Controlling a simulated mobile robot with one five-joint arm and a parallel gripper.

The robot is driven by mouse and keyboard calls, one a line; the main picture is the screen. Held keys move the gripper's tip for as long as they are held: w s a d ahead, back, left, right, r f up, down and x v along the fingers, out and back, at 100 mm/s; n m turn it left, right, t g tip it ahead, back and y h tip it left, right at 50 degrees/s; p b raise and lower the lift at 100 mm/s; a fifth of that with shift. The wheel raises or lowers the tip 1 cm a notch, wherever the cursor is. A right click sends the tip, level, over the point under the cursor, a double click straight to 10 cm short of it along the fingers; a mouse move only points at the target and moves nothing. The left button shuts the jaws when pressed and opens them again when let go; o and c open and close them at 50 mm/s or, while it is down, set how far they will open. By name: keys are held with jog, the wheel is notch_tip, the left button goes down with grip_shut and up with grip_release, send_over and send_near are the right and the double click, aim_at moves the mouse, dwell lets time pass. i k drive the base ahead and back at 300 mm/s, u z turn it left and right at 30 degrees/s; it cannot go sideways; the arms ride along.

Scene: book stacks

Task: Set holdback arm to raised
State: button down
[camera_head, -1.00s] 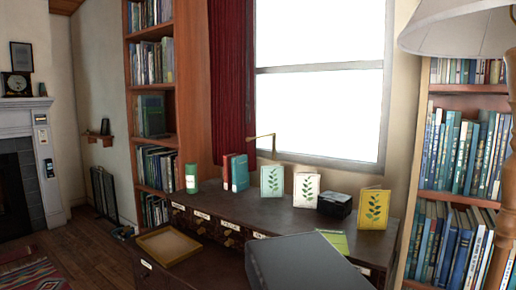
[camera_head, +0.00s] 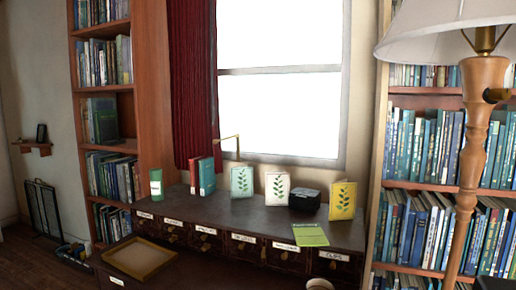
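A thin brass arm (camera_head: 227,138), which looks like the holdback arm, stands by the right edge of the dark red curtain (camera_head: 193,85). It has an upright part at the window's lower left. From the top of that part, a bar runs left toward the curtain, sloping slightly down. The curtain hangs straight; I cannot tell whether the arm touches it. The foot of the brass arm is partly hidden behind the items on the cabinet. My gripper is not in view.
Below the window, a dark drawer cabinet (camera_head: 262,219) holds red and teal books (camera_head: 203,176), a green container (camera_head: 156,184), leaf-print cards (camera_head: 277,188) and a black box (camera_head: 304,199). A wooden tray (camera_head: 168,262) sits lower left. A lamp (camera_head: 475,150) stands at right.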

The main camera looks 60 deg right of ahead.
aim_at(215, 141)
jog(key=u, duration=0.1)
jog(key=i, duration=1)
jog(key=z, duration=0.05)
